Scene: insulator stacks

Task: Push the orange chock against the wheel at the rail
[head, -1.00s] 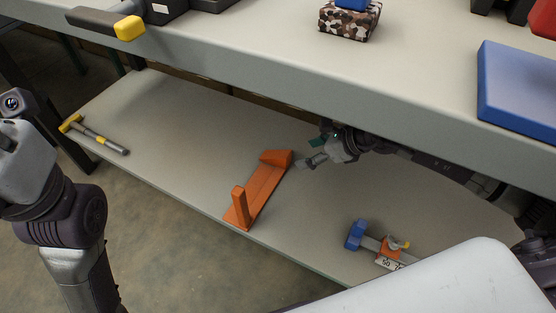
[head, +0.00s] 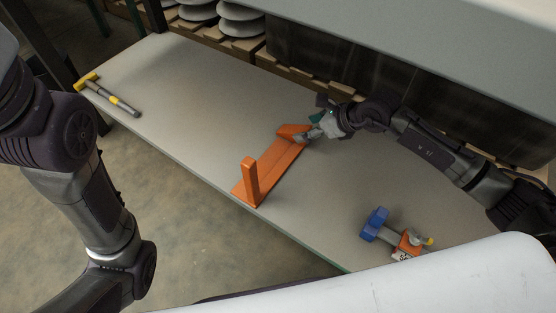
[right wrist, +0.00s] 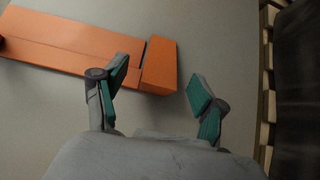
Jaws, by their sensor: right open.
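An orange piece (head: 275,172) lies on the lower shelf, with an upright post at its near end and a low block at its far end. In the right wrist view the orange board (right wrist: 75,45) ends in that block (right wrist: 159,66), with a dark slit beside it. My right gripper (head: 308,137) is at the block end. It is open; in the wrist view its fingertips (right wrist: 160,78) spread either side of the block's near part, with nothing gripped. I cannot tell whether they touch it. No wheel or rail is recognisable. My left gripper is out of view.
A hammer (head: 112,97) lies at the shelf's far left. A blue and orange clamp-like tool (head: 392,235) lies at the right front. The upper shelf (head: 440,45) overhangs the right arm. Grey discs (head: 240,20) stand behind.

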